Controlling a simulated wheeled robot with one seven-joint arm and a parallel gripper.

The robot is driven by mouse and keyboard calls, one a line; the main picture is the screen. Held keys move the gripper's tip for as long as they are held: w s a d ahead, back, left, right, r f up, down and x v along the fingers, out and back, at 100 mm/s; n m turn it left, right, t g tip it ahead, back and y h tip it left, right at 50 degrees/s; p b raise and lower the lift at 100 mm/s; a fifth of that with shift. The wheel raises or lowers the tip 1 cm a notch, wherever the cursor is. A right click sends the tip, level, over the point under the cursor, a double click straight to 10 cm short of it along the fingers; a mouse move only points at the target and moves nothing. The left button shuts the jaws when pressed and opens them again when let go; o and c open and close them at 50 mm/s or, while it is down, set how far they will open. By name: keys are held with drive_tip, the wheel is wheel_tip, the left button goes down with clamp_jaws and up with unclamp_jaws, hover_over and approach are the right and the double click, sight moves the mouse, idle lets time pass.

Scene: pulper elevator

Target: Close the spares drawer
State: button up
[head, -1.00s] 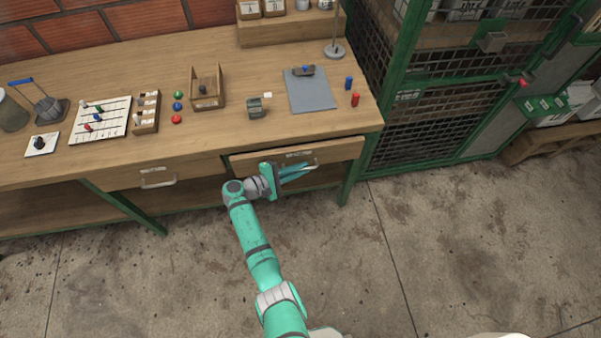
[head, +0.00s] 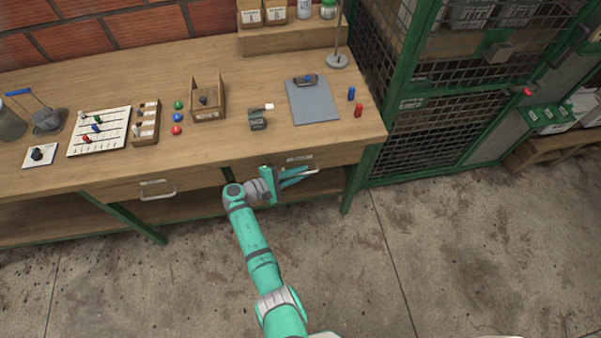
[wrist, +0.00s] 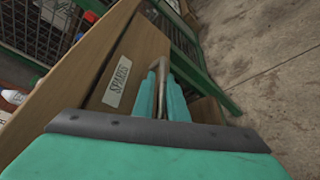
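The spares drawer (head: 330,157) is at the right under the bench top. Its wooden front looks about flush with the bench in the head view, with no open interior showing. In the wrist view the drawer front (wrist: 143,55) carries a white label reading SPARES (wrist: 117,82). My gripper (head: 293,177) is at this front, below the label. In the wrist view its teal fingers (wrist: 162,98) lie close on either side of the metal drawer handle (wrist: 158,74) and appear shut on it. The fingers hide part of the handle.
A second drawer (head: 155,189) is shut at the left. The bench top (head: 225,150) above holds a clipboard (head: 313,101), a small grey box (head: 257,120) and other small items. A green mesh cage (head: 430,130) stands at the right. The concrete floor (head: 430,260) is open.

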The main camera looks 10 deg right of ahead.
drive_tip(key=shift+w+r, duration=0.15)
drive_tip(key=v, duration=1)
drive_tip(key=shift+s+a, duration=0.2)
drive_tip(key=shift+a, duration=0.2)
drive_tip(key=shift+d+f, duration=0.1)
drive_tip(key=shift+f, duration=0.1)
